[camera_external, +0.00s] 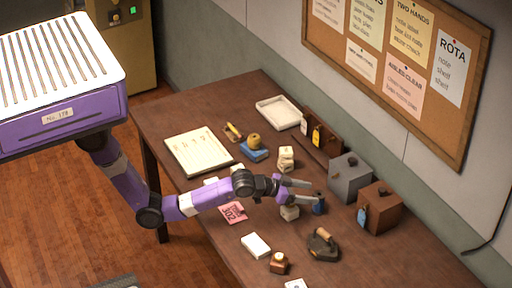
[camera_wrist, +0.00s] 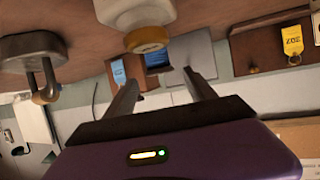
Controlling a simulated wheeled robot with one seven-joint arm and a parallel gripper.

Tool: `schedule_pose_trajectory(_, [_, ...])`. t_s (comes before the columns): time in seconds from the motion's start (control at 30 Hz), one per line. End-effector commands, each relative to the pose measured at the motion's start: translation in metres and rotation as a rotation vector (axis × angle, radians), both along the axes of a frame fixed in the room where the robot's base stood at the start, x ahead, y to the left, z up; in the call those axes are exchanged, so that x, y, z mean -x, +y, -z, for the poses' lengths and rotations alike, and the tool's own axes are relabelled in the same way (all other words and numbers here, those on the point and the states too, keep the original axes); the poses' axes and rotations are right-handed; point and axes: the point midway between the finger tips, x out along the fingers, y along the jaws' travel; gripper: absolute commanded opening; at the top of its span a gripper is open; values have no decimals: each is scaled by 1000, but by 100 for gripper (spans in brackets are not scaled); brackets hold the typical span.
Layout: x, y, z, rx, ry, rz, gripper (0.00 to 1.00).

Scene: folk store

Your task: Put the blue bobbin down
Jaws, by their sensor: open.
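The blue bobbin (camera_external: 319,205) is a small dark blue spool that appears to stand upright on the brown table (camera_external: 230,265), in front of the grey and brown boxes. My gripper (camera_external: 311,192) is open, low over the table, with its fingertips pointing at the bobbin. In the wrist view the blue bobbin (camera_wrist: 158,59) shows in the gap just beyond my open fingertips (camera_wrist: 160,82). It is partly hidden there by a pale object close to the camera. I cannot tell whether a finger touches the bobbin.
A pale block-like item (camera_external: 289,213) stands just beneath my gripper. A flat iron (camera_external: 323,244) is nearer the front. A grey box (camera_external: 349,177) and a brown box (camera_external: 377,206) with a blue tag stand behind the bobbin.

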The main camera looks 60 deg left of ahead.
Motion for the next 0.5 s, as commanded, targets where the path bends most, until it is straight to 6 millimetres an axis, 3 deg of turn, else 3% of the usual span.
schedule_pose_trajectory(0.2, [27,7,-11,0,-1,0,64])
schedule_pose_trajectory(0.5, [37,10,-16,0,1,0,64])
